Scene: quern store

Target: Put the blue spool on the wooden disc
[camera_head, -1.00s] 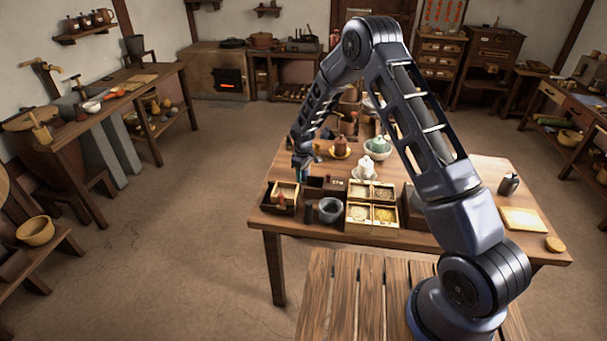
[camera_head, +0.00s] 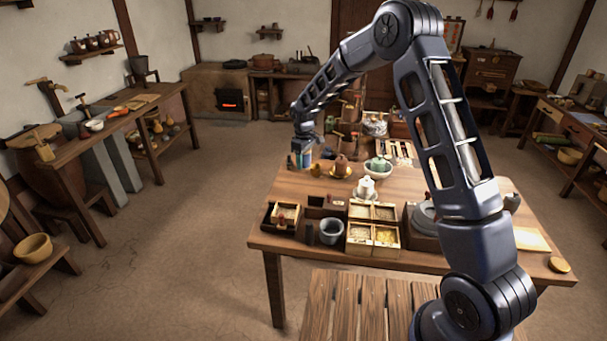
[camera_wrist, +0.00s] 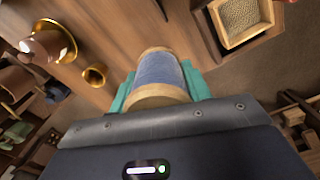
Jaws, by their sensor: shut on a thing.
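The blue spool (camera_wrist: 160,70) has pale wooden ends and lies between the teal fingers of my gripper (camera_wrist: 163,86) in the wrist view. The fingers are shut on it, one on each side. In the head view my gripper (camera_head: 303,158) is above the far left edge of the table, and the spool is too small there to make out clearly. The round wooden disc (camera_head: 559,265) lies flat at the table's front right corner, far from my gripper, with nothing on it.
The table (camera_head: 440,262) holds a divided box (camera_head: 372,250), a grey cup (camera_head: 331,231), a small box (camera_head: 285,215), a white pot (camera_head: 366,188), and a green pot in a bowl (camera_head: 378,170). A pale board (camera_head: 530,240) lies near the disc. My arm crosses above the table's right side.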

